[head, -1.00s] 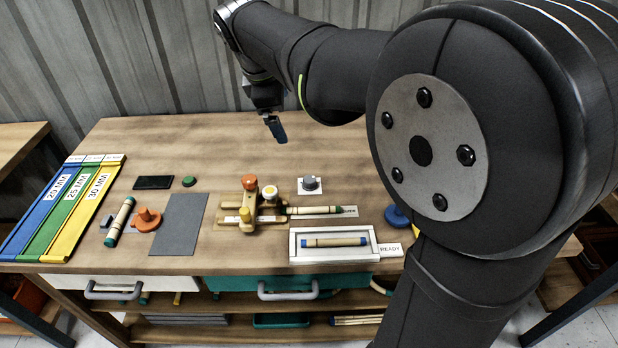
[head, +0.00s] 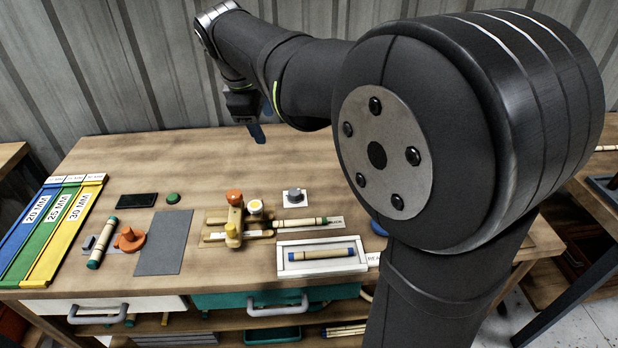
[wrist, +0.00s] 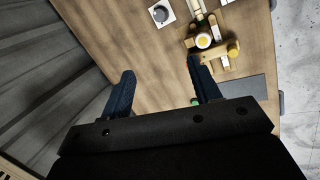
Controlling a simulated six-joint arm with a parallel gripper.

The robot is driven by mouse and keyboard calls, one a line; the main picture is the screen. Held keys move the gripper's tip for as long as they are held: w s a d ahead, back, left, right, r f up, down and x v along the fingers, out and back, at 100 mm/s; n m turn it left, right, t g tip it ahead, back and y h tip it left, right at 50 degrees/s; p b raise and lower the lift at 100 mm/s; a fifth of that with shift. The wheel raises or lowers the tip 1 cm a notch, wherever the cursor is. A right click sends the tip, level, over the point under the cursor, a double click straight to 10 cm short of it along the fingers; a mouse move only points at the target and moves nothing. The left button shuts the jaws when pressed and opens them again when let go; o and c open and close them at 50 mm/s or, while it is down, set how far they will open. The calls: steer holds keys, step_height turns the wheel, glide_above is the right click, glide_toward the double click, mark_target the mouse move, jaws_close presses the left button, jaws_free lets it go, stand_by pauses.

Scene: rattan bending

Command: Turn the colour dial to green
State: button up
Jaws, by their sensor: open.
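A grey knob on a white square plate (head: 294,195), which looks like the colour dial, sits on the table right of the wooden bending jig (head: 238,218). The knob also shows in the wrist view (wrist: 161,13), at the top. Its colour marks are too small to read. My gripper (head: 257,133) is raised near the table's back edge, behind and left of the dial in the head view. In the wrist view its two dark blue fingers (wrist: 163,88) are wide apart with nothing between them.
The jig has orange, white-yellow and yellow knobs. A white tray (head: 283,259) holds a blue-ended rattan piece (head: 321,254). A green button (head: 173,198), a dark panel (head: 137,200) and a grey mat (head: 147,262) lie to the left. The table's back part is clear.

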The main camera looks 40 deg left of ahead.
steer(key=w+a+f+m+g, duration=0.2)
steer(key=w+f+m, duration=0.4)
steer(key=m, duration=0.6)
steer(key=m+g+h, duration=0.1)
steer(key=m+g, duration=0.1)
steer(key=m, duration=1)
glide_toward(295, 191)
step_height(295, 191, down, 9)
steer(key=shift+r, duration=0.1)
steer(key=shift+c, duration=0.5)
steer(key=c, duration=0.9)
